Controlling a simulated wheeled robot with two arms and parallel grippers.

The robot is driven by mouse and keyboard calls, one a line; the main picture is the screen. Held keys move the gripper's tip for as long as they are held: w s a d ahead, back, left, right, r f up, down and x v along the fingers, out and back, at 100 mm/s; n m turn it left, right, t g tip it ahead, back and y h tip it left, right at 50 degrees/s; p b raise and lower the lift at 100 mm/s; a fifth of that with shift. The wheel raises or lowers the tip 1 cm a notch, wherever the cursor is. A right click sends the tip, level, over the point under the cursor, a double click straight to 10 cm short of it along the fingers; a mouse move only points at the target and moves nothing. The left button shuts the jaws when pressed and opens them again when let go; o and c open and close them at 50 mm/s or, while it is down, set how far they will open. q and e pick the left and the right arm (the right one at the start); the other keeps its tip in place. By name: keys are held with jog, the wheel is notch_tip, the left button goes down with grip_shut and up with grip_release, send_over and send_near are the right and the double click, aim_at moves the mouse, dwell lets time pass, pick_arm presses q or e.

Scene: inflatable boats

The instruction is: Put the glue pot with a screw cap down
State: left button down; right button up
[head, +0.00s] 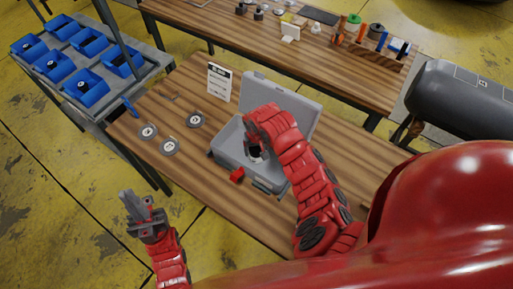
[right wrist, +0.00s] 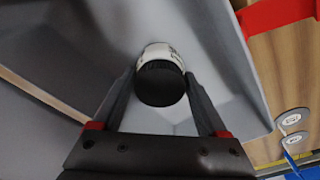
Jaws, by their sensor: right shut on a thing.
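The glue pot, white-bodied with a black screw cap (right wrist: 160,84), sits between the fingers of my right gripper (right wrist: 160,78) in the right wrist view. My right gripper is shut on it, over the inside of an open grey case (head: 226,150). In the head view my right arm hides most of the gripper, and only a small dark-and-white part shows below the wrist. I cannot tell whether the pot touches the case floor. My left gripper (head: 131,207) is off the table's front left edge, away from the case; its finger gap is not clear.
A red piece (head: 237,175) is at the case's front. Blue bins (head: 88,41) stand on a cart at left.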

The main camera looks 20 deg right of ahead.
aim_at(256, 148)
jog(key=shift+f, duration=0.1)
jog(key=shift+f, duration=0.15)
jog(key=o, duration=1.4)
jog(key=shift+r, duration=0.5)
jog(key=r+b, duration=0.1)
jog(key=r, duration=0.1)
jog(key=r+b, duration=0.1)
jog(key=r, duration=0.2)
jog(key=shift+s+r, duration=0.2)
jog(key=shift+r, duration=0.15)
jog(key=r, duration=0.2)
jog(key=r+p, duration=0.1)
jog(key=s+r+p, duration=0.1)
jog(key=r, duration=0.1)
jog(key=shift+a+r, duration=0.1)
jog(key=shift+r, duration=0.2)
